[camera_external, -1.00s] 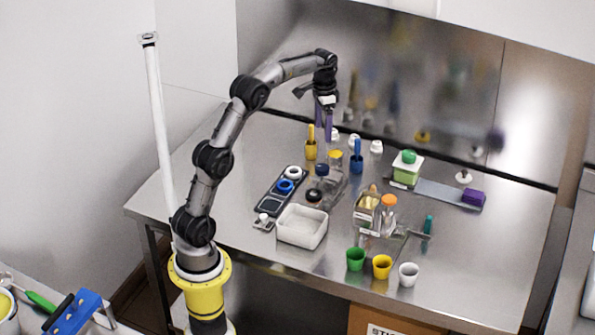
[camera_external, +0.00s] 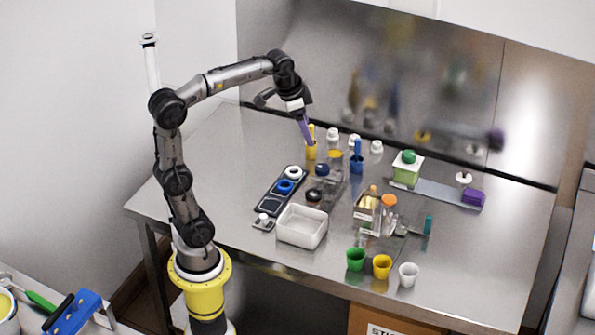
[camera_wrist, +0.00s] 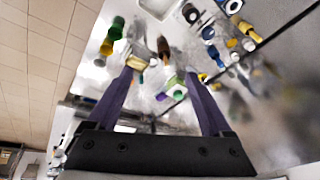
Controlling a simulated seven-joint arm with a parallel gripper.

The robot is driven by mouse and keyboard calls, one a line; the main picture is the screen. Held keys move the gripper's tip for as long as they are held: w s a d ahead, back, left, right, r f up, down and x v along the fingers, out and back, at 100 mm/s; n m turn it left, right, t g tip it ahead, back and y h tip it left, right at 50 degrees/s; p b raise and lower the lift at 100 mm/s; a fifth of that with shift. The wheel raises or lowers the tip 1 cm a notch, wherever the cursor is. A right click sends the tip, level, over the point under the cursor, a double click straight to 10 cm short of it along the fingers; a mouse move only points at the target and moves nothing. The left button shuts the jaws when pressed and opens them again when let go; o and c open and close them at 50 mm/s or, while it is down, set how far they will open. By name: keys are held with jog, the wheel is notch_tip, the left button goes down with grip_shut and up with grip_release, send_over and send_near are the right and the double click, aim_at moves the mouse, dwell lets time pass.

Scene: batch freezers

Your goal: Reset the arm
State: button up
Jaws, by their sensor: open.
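My gripper (camera_external: 306,132) has purple fingers and hangs tilted above the back left part of the steel table (camera_external: 225,165), near the yellow holder (camera_external: 311,150) with its upright yellow handle. In the external view the fingers overlap the yellow handle, and I cannot tell whether they touch it. In the wrist view my gripper (camera_wrist: 160,85) shows two purple fingers spread wide apart with nothing held between them.
A white bin (camera_external: 302,226) and a dark tray with rings (camera_external: 268,205) sit at the front left. Bottles, a blue holder (camera_external: 357,163) and a green-lidded container (camera_external: 407,175) stand further right. Green, yellow and white cups line the front. A steel wall (camera_external: 450,90) rises behind.

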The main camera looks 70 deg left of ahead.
jog(key=s+d+f+n+t, duration=0.1)
jog(key=s+d+f, duration=0.2)
jog(key=s+f, duration=0.3)
jog(key=s+d+f+n, duration=0.1)
jog(key=s+d+f, duration=0.2)
jog(key=s, duration=0.7)
notch_tip(320, 180, down, 3)
jog(key=shift+r+n+t+h, duration=0.1)
jog(key=shift+n+t+h, duration=0.2)
jog(key=shift+t, duration=0.1)
